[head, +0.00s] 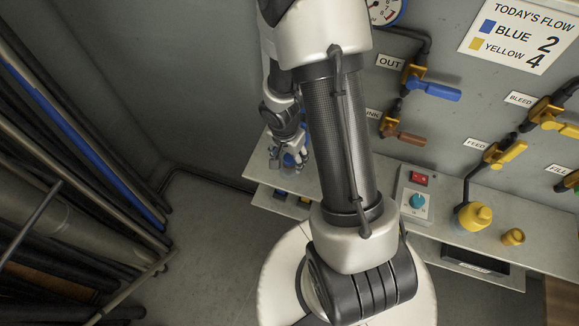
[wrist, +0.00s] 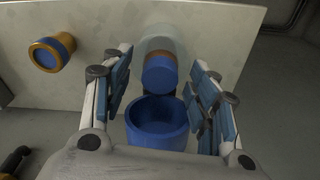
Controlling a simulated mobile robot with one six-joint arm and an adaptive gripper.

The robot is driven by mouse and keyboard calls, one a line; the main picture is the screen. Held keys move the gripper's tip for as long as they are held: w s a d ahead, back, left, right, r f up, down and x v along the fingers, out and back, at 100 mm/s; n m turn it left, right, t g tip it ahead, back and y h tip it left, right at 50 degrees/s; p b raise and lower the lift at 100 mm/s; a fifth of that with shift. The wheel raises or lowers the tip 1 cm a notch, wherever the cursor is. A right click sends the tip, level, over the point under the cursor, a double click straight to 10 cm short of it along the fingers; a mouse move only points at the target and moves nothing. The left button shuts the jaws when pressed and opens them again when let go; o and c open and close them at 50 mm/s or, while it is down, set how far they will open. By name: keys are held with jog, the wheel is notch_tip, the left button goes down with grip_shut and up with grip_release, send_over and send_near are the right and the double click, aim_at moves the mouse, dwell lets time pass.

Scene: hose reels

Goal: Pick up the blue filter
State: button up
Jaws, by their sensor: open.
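My gripper (head: 289,157) is open over the left end of the grey shelf, and a small blue thing shows between its fingers. In the wrist view my gripper (wrist: 161,72) has its two fingers spread, one on each side of blue parts. The nearer part is a round blue cup with an open, hollow top (wrist: 157,125). Just beyond it is a clear cylinder (wrist: 163,45) with a blue end (wrist: 160,75). I cannot tell whether these are one blue filter or separate pieces. Gaps show between the fingers and the blue parts.
An orange-and-blue round piece (wrist: 52,52) is on the shelf left of the fingers. A control box (head: 416,195), a yellow bulb-shaped part (head: 473,216) and a small yellow cap (head: 513,237) are farther right. Valve handles, including a blue one (head: 432,89), jut from the wall.

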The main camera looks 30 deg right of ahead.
jog(key=c, duration=1.1)
